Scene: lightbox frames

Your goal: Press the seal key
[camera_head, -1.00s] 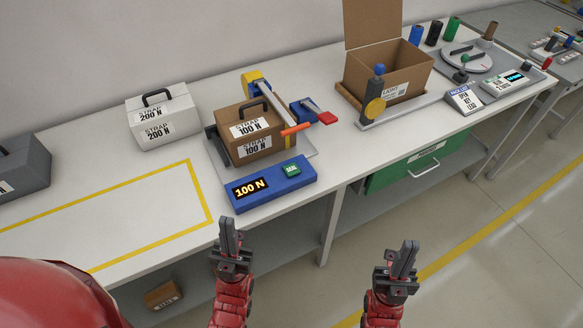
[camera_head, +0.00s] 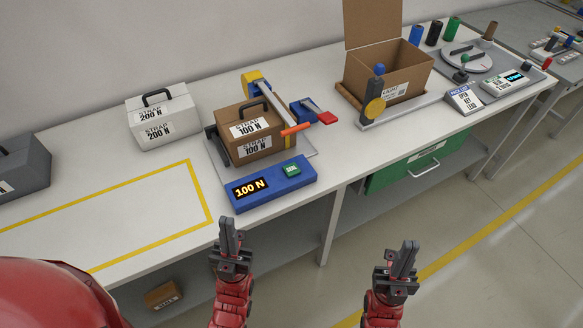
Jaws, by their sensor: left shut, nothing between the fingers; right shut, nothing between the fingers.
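The green key (camera_head: 291,170), with small white lettering hard to read, sits on the top right of a blue control box (camera_head: 250,199). The box stands at the table's front edge, before a strapping stand with a brown carton (camera_head: 265,152) labelled "STRAP 100 N". My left gripper (camera_head: 227,222) is shut and empty, in front of the table edge, below and left of the key in the picture. My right gripper (camera_head: 407,245) is shut and empty, farther right, over the floor. Neither gripper touches the key.
An orange-tipped lever (camera_head: 296,129) and a blue part with a red tab (camera_head: 328,116) stand behind the key. A white case (camera_head: 162,117) is to the left. An open box (camera_head: 397,73) is to the right. The yellow-outlined table area (camera_head: 110,215) is clear.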

